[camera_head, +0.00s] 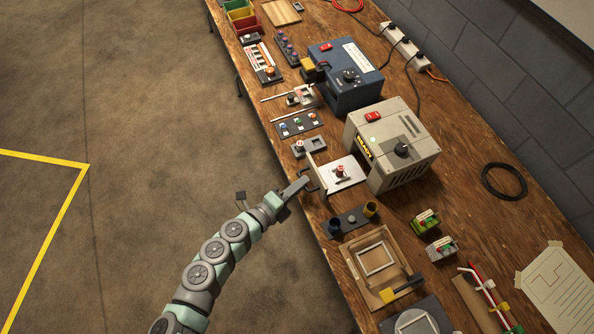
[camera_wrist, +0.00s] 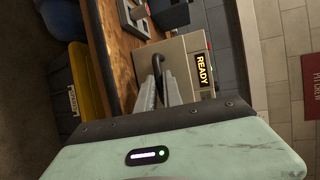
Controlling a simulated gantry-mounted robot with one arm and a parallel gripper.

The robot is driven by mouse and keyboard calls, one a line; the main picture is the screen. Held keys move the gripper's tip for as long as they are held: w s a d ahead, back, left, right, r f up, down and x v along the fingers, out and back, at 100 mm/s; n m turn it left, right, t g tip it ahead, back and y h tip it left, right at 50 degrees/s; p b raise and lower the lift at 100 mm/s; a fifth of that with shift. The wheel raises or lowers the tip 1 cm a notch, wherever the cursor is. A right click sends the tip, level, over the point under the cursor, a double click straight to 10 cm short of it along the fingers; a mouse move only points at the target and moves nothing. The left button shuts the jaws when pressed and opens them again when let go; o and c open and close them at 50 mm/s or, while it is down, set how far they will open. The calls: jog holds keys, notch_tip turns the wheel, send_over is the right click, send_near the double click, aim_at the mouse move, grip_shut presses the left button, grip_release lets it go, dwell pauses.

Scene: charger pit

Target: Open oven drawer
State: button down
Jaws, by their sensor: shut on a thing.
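The oven is a beige-grey box (camera_head: 392,145) with a red switch, a dark knob and a lit READY sign; the sign (camera_wrist: 203,69) also shows in the wrist view. Its drawer (camera_head: 350,184) stands out from the box on the side facing the floor, with a small white and red part (camera_head: 341,171) on its pale tray. My gripper (camera_head: 304,184) is at the drawer's front and is shut on its dark handle (camera_wrist: 160,64). In the wrist view the fingers (camera_wrist: 160,88) reach to the handle; the exact contact is partly hidden.
A dark block with round cups (camera_head: 350,219) sits close beside the drawer. A small grey fixture (camera_head: 309,147) lies on its other side. A blue box (camera_head: 345,76) stands farther along the wooden bench (camera_head: 455,170). The floor (camera_head: 140,90) beside the bench is clear.

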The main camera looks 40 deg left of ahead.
jog(key=shift+s+a, duration=0.15)
jog(key=shift+s, duration=0.15)
jog(key=shift+w, duration=0.1)
jog(key=c, duration=1.5)
grip_release()
jog(key=p+v, duration=0.1)
jog(key=v, duration=0.9)
jog(key=shift+s+p, duration=0.35)
jog(key=shift+s, duration=0.05)
